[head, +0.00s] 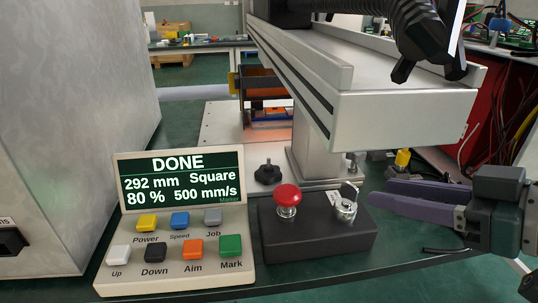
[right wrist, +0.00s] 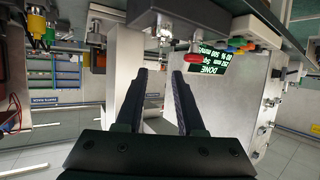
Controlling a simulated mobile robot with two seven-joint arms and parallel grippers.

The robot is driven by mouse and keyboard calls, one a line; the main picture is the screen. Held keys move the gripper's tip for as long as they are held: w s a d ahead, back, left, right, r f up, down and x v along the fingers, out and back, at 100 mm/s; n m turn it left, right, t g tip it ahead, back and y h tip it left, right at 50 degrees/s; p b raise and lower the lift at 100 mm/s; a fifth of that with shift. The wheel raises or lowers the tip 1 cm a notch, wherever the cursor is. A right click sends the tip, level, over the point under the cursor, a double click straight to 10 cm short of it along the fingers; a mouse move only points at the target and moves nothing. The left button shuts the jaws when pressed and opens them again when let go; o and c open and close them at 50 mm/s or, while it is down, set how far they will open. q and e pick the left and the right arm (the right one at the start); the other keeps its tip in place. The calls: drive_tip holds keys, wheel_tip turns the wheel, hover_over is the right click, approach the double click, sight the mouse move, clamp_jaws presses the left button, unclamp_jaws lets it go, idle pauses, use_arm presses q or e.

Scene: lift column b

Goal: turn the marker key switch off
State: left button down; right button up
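The key switch (head: 346,209) is a silver metal barrel with a key in it, on the right side of a black control box (head: 318,245). In the right wrist view the key switch (right wrist: 165,28) shows upside down near the top, ahead of the fingers. My right gripper (head: 371,194) comes in from the right in the head view, its purple-grey fingertips a little right of the key. In the right wrist view the two fingers (right wrist: 161,72) stand apart with nothing between them. The key's exact setting is hard to read. My left gripper is not in view.
A red mushroom button (head: 287,196) sits left of the key on the same box. A panel (head: 176,225) with colored buttons and a screen reading DONE stands further left. The marker's grey column (head: 318,150) and beam rise behind. Loose cables hang at the right.

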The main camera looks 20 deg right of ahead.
sight(355, 186)
drive_tip(key=shift+b+x, duration=0.7)
drive_tip(key=shift+x, duration=3)
clamp_jaws()
